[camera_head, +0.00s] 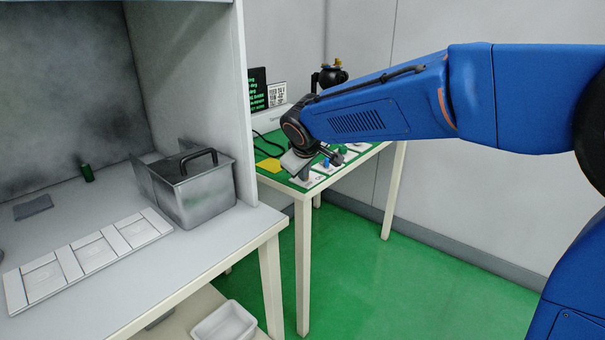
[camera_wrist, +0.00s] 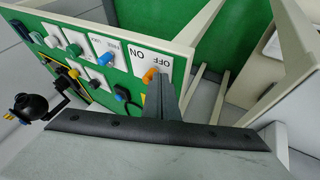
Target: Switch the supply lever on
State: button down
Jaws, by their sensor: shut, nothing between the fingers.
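The supply lever (camera_wrist: 150,75) is a small orange handle on a white plate (camera_wrist: 138,59) marked ON and OFF, at the near end of the green-topped bench in the wrist view. The lettering appears upside down. My gripper (camera_wrist: 162,90) is shut and empty, its dark fingers close beside the orange lever on the OFF side. I cannot tell whether they touch. In the head view, my gripper (camera_head: 298,162) is low over the near corner of the green bench (camera_head: 285,182), and the lever is hard to make out there.
A blue knob (camera_wrist: 107,58) and several other controls line the bench. A black device (camera_wrist: 30,106) stands beyond them. In the head view, a metal box (camera_head: 203,190) and a white tray (camera_head: 85,255) sit on the left counter. Green floor between the furniture is clear.

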jog(key=shift+d, duration=0.25)
jog(key=shift+w+d, duration=0.15)
jog(key=shift+d, duration=0.4)
jog(key=shift+w+d+n+y, duration=0.2)
jog(key=shift+d+n+y, duration=0.3)
jog(key=shift+n, duration=0.3)
jog(key=shift+w+d, duration=0.25)
jog(key=shift+d, duration=0.1)
jog(key=shift+w+d+n+y, duration=0.4)
jog(key=shift+n+y, duration=0.1)
jog(key=shift+n, duration=0.3)
jog(key=shift+s, duration=0.1)
jog(key=shift+a, duration=0.1)
jog(key=shift+a, duration=0.75)
jog(key=shift+s, duration=0.15)
